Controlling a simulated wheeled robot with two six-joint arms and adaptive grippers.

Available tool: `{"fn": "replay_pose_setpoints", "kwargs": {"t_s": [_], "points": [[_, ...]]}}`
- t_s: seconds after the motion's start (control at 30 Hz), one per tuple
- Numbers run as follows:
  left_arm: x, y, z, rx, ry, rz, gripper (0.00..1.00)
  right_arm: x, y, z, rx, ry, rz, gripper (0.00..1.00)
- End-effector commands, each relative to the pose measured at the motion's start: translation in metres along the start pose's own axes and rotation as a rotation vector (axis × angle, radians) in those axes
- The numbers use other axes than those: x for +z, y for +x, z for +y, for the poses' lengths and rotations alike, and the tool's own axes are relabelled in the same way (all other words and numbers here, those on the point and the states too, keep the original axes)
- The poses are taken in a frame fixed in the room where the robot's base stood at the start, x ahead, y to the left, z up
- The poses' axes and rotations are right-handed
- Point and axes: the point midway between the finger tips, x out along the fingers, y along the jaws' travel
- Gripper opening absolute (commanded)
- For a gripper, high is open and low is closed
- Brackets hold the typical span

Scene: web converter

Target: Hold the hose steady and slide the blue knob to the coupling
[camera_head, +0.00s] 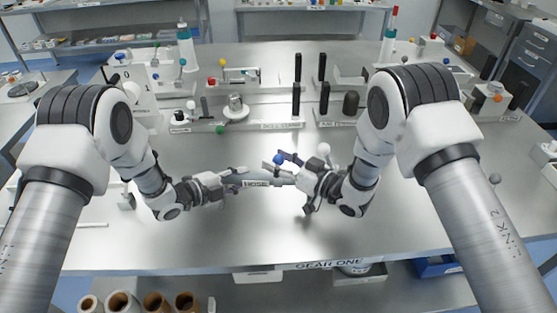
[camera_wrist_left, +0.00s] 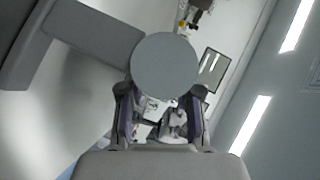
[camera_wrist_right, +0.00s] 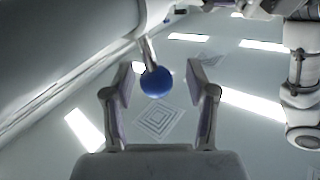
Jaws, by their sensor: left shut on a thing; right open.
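The grey hose (camera_head: 256,175), with a HOSE label, lies level above the table between my two grippers. My left gripper (camera_head: 232,182) is shut on the hose at its left part. In the left wrist view the hose shows as a round grey end (camera_wrist_left: 166,66) between the fingers (camera_wrist_left: 158,110). The blue knob (camera_head: 279,159) stands at the right part of the hose. It also shows in the right wrist view (camera_wrist_right: 156,82), on a short grey stem between the spread fingers. My right gripper (camera_head: 289,172) is open around the knob, with gaps on both sides. I cannot make out the coupling clearly.
A white ball (camera_head: 323,149) shows just behind my right gripper. Black upright posts (camera_head: 297,98) and small fixtures stand along the back. A green ball (camera_head: 220,129) sits behind the hose. The steel table (camera_head: 200,240) is clear in front of the grippers.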

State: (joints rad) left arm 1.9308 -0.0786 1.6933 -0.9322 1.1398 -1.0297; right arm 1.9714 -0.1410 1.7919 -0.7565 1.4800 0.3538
Motion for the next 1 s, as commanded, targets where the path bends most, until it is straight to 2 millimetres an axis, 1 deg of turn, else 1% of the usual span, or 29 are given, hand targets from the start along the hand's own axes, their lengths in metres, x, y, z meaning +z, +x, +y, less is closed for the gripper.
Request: {"fn": "replay_pose_setpoints", "kwargs": {"t_s": [0.03, 0.07, 0.1, 0.17, 0.2, 0.23, 0.43, 0.63, 0.87, 0.9, 0.97, 1.0], "points": [[-0.001, 0.0, 0.012, 0.023, -0.009, -0.001, 0.0, 0.001, 0.0, 0.0, 0.0, 0.0, 0.0, 0.57], [-0.001, 0.0, 0.012, 0.023, -0.009, -0.001, 0.0, 0.001, 0.0, 0.0, 0.0, 0.0, 0.0, 0.54], [-0.001, 0.0, 0.012, 0.022, -0.009, -0.002, 0.0, 0.001, 0.0, 0.0, 0.0, 0.0, 0.0, 0.39], [-0.001, 0.0, 0.012, 0.022, -0.009, -0.002, 0.0, 0.001, 0.0, 0.0, 0.0, 0.0, 0.0, 0.18], [-0.001, 0.0, 0.012, 0.022, -0.009, -0.001, 0.0, 0.001, 0.0, 0.0, 0.0, 0.0, 0.0, 0.04], [-0.001, 0.0, 0.012, 0.022, -0.009, -0.001, 0.0, 0.001, 0.0, 0.0, -0.001, 0.0, 0.0, 0.0], [-0.001, 0.001, 0.012, 0.022, -0.008, -0.002, 0.0, 0.001, -0.003, 0.001, -0.003, 0.0, 0.0, 0.0], [0.0, 0.0, 0.011, 0.02, -0.01, -0.004, 0.0, -0.002, -0.022, 0.014, -0.001, 0.0, 0.001, 0.0], [0.001, 0.0, 0.011, 0.019, -0.01, -0.005, 0.0, -0.002, -0.023, 0.014, -0.003, 0.0, 0.002, 0.0], [0.001, 0.0, 0.011, 0.019, -0.01, -0.005, 0.0, -0.002, -0.023, 0.014, -0.003, -0.001, 0.002, 0.34], [0.001, 0.0, 0.011, 0.018, -0.01, -0.005, 0.0, -0.003, -0.023, 0.014, -0.003, -0.001, 0.002, 0.56], [0.001, 0.0, 0.011, 0.018, -0.01, -0.006, 0.0, -0.002, -0.023, 0.014, -0.003, -0.001, 0.002, 0.57]]}}
